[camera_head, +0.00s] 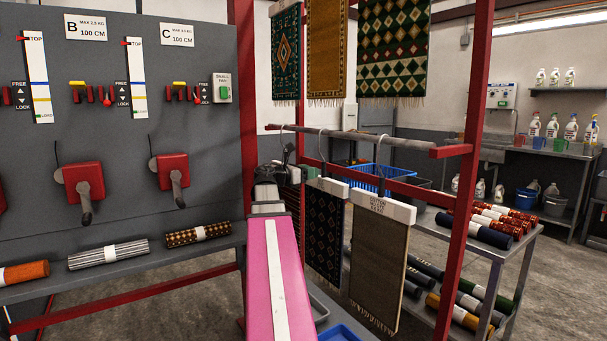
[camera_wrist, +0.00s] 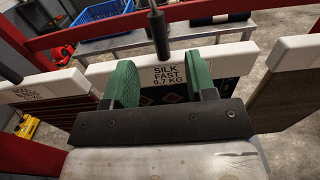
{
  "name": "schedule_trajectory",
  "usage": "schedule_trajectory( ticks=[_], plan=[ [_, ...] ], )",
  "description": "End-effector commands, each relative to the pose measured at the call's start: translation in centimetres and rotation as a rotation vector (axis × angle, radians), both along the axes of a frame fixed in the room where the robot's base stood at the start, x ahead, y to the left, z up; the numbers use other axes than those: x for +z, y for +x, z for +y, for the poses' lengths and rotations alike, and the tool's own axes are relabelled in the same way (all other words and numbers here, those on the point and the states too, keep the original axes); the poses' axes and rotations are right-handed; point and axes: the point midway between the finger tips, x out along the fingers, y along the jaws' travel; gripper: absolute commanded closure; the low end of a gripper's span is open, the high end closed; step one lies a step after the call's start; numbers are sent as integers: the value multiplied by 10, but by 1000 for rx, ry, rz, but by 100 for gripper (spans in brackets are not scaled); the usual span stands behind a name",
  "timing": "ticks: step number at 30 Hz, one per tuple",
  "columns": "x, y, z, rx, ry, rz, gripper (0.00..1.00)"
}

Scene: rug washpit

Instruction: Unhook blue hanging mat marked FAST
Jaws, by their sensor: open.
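In the wrist view, a white hanger bar with the label SILK FAST 0.7 KG (camera_wrist: 168,75) lies straight ahead. Its dark blue patterned mat (camera_wrist: 175,88) shows just below the bar, mostly hidden by my gripper. A dark hanger stem (camera_wrist: 158,32) rises from the bar's middle. My gripper (camera_wrist: 160,84) is open, its green fingertips apart on either side of the label; contact cannot be told. In the head view, a dark blue patterned mat (camera_head: 323,238) hangs from the red-framed rail (camera_head: 375,140), apparently the same one. My arm hides part of the area left of it.
A brown mat (camera_head: 378,258) hangs close on the right. A red post (camera_head: 466,200) stands right of the mats. A blue crate (camera_head: 378,180) and a cart of rolled mats (camera_head: 510,240) are behind.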

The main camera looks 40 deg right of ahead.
Motion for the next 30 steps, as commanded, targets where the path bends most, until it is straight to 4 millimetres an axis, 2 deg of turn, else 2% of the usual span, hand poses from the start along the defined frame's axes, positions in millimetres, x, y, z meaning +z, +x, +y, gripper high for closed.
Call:
schedule_trajectory(
  ticks=[30],
  plan=[
    [0,-5,-66,0,0,0,49]
  ],
)
